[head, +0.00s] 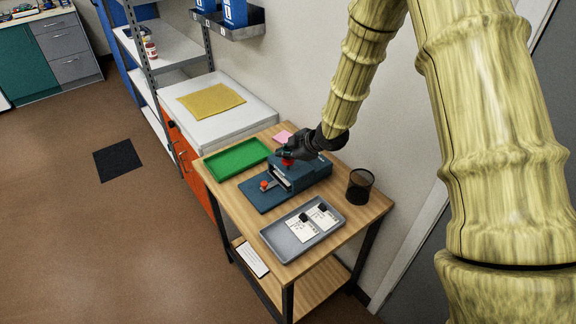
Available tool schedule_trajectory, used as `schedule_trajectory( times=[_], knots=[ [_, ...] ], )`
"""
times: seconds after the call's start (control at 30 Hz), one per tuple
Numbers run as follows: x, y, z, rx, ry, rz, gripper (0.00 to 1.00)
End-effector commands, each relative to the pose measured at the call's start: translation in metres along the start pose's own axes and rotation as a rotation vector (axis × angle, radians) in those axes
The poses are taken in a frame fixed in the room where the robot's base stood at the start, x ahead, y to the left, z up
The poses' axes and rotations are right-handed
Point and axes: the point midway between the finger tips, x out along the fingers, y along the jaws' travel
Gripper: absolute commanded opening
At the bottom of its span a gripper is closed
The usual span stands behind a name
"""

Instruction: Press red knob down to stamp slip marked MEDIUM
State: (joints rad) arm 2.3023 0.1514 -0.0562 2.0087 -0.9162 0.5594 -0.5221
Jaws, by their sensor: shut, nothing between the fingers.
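A blue stamping machine (312,172) stands on the wooden table (352,224). A red knob (287,162) shows at its top, partly hidden by my gripper. My dark gripper (283,156) is shut and empty right at this knob; I cannot tell whether it touches it. A second, smaller red part (264,185) sits lower on the machine's blue base. A pale strip shows in the machine's front opening; I cannot tell if it is a slip. Two white slips with print too small to read, a left slip (299,232) and a right slip (325,220), lie in a grey tray (277,243), each with a small black object on it.
A green tray (238,159) lies left of the machine, a pink pad (283,136) behind it. A black mesh cup (360,187) stands at right. A white card (252,260) lies on the lower shelf. A white-topped cabinet with a yellow cloth (211,101) adjoins the table.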

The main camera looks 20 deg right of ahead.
Motion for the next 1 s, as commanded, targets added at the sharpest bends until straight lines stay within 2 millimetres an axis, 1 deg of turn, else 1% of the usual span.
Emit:
schedule_trajectory(
  times=[1.0],
  knots=[
    [0.0068, -0.0053, 0.0053, 0.000, -0.001, -0.001, 0.00]
  ],
)
